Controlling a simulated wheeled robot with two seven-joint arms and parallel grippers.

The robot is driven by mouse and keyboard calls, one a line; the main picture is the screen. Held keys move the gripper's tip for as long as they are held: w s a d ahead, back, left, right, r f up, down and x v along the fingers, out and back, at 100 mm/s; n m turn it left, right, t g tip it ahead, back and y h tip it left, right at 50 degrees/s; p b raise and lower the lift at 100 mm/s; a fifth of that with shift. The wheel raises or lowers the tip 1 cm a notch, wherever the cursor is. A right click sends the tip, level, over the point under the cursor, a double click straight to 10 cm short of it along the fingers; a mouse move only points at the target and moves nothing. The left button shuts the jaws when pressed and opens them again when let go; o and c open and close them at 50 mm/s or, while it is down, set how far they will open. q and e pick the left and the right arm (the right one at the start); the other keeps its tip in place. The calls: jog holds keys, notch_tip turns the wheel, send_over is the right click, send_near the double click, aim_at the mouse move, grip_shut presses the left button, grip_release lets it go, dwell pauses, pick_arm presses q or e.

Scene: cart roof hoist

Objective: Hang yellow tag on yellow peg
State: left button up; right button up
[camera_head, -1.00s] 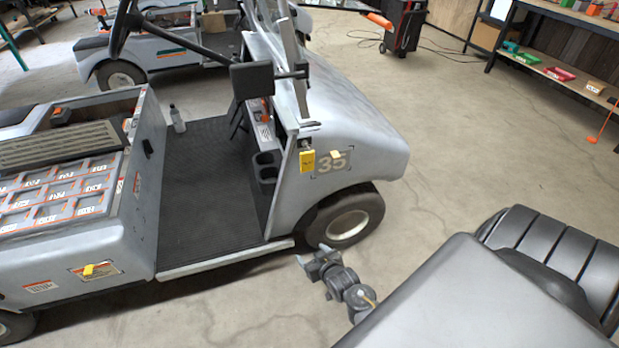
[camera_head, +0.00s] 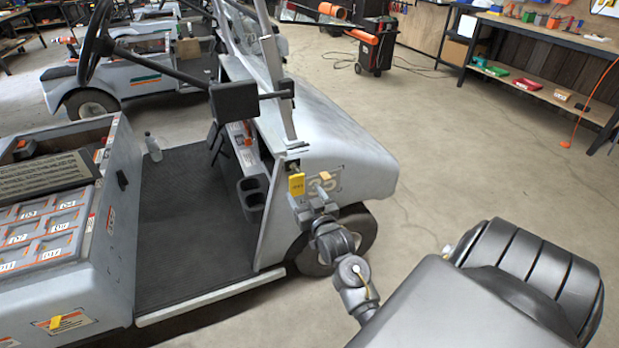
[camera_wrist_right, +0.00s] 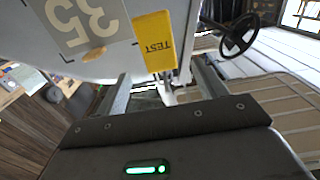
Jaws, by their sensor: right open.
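The yellow tag (camera_head: 297,185) hangs upright by the front corner post of the grey cart, below a small dark fitting. In the right wrist view the tag (camera_wrist_right: 154,40) shows upside down, with "TEST" on it. My right gripper (camera_head: 313,203) is just below and right of the tag; its open jaws (camera_wrist_right: 162,82) are empty, with the tag beyond them. A bright yellow peg (camera_head: 55,322) sticks out from a label low on the cart's side. My left gripper is not visible.
The cart's front wheel (camera_head: 352,240) is behind my right arm. The cart floor (camera_head: 190,215) is open, with a bottle (camera_head: 152,147) at its far side. A shelf (camera_head: 540,90) with coloured bins stands at the back right. The floor between is clear.

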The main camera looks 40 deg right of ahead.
aim_at(297, 180)
jog(key=x, duration=0.7)
jog(key=c, duration=1.2)
jog(key=shift+r, duration=0.15)
jog(key=shift+r+p, duration=0.25)
jog(key=shift+p, duration=0.3)
